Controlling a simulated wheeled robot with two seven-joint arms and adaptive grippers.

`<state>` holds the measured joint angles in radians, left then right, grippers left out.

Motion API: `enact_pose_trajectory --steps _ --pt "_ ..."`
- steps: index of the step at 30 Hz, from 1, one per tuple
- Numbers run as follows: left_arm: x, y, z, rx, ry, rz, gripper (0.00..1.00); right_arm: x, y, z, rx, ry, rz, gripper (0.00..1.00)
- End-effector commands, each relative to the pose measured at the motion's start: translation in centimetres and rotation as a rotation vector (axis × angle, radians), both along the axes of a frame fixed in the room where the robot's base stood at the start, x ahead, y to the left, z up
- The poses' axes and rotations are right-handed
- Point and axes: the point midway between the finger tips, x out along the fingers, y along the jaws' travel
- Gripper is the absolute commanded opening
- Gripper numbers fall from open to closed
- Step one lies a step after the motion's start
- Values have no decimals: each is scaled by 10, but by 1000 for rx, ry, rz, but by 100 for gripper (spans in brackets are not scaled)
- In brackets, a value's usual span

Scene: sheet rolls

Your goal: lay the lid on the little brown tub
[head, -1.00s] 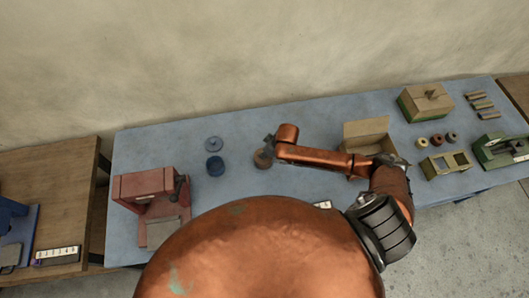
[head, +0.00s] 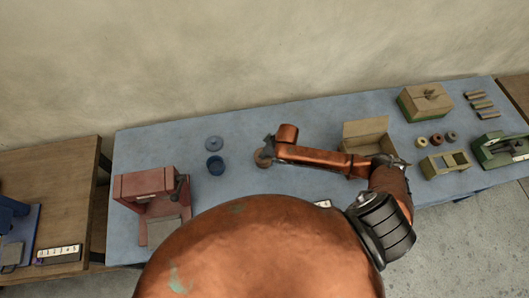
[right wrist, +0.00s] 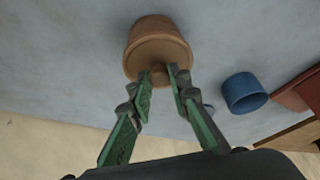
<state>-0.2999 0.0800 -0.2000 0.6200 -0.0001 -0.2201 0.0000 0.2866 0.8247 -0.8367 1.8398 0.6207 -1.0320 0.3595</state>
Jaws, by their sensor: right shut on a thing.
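The little brown tub (right wrist: 150,30) stands on the blue table in the right wrist view. The brown lid (right wrist: 160,62) is a round disc with a small knob, at the tub's mouth and roughly in line with it. I cannot tell whether its rim rests fully on the tub. My right gripper (right wrist: 163,80) is shut on the lid's knob. In the head view the right gripper (head: 267,148) is over the lid and tub (head: 262,159), partly hiding them. My left gripper is not in view.
Left of the brown tub are a blue tub (head: 215,166) and a blue lid (head: 214,143). A red machine (head: 147,188) stands at the front left. An open cardboard box (head: 365,130) is to the right, with several rolls and a green-based box (head: 425,106) beyond.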

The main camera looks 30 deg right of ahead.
Motion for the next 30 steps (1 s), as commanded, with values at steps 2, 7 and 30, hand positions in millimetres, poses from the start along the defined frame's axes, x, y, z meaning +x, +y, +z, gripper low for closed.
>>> enact_pose_trajectory --steps 2,7,30 --pt "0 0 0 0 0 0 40 0 0 0 0 0 0 1" --pt "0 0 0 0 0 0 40 0 0 0 0 0 0 24" --pt "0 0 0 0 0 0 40 0 0 0 0 0 0 55"
